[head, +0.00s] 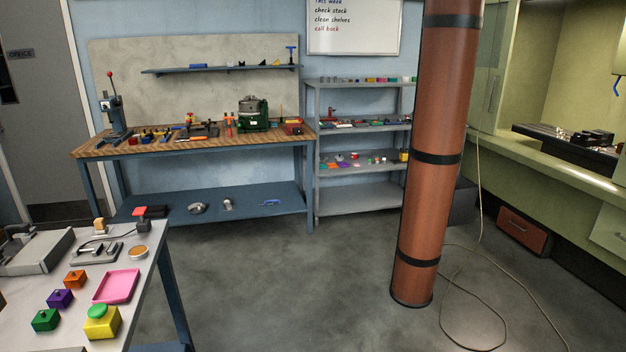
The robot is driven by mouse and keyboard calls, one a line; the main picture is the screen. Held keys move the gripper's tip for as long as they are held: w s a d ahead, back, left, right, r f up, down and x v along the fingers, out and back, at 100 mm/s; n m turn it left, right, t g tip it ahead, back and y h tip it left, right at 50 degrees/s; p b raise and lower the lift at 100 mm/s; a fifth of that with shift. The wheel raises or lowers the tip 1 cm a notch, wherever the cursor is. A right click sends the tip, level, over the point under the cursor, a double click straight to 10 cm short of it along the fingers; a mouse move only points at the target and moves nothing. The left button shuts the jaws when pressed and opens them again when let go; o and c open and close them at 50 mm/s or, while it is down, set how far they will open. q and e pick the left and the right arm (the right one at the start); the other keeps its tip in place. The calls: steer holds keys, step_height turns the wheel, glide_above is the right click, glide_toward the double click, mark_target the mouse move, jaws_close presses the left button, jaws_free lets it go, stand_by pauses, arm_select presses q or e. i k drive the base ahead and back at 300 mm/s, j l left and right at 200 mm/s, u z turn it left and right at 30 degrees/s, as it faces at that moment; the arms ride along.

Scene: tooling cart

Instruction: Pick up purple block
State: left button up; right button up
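The purple block (60,299) sits on the light grey top of the cart (28,318) at the lower left of the head view. It has a small knob on top. An orange block (75,280) is just behind it and a green block (45,320) just in front. A pink tray (117,286) lies to its right, apart from it. Neither of my grippers shows in this view.
A yellow box with a green button (102,321) stands near the cart's right edge. Behind are a small orange-topped dish (138,252) and a grey machine part (35,250). A brown column (435,150) stands on open floor; a cable (470,300) lies beside it.

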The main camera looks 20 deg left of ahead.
mark_target(61, 301)
steer(key=i+u, duration=0.45)
steer(key=i+l+u, duration=0.3)
steer(key=i+u, duration=0.15)
steer(key=i+l+u, duration=0.1)
steer(key=u, duration=0.3)
steer(key=i+l+u, duration=0.2)
steer(key=u, duration=0.2)
steer(key=i+l+u, duration=0.25)
steer(key=u, duration=0.15)
steer(key=i+l+u, duration=0.15)
steer(key=u, duration=0.25)
steer(key=i+l+u, duration=0.1)
steer(key=u, duration=0.25)
steer(key=i+l+u, duration=0.1)
steer(key=l+u, duration=0.15)
steer(key=u, duration=0.15)
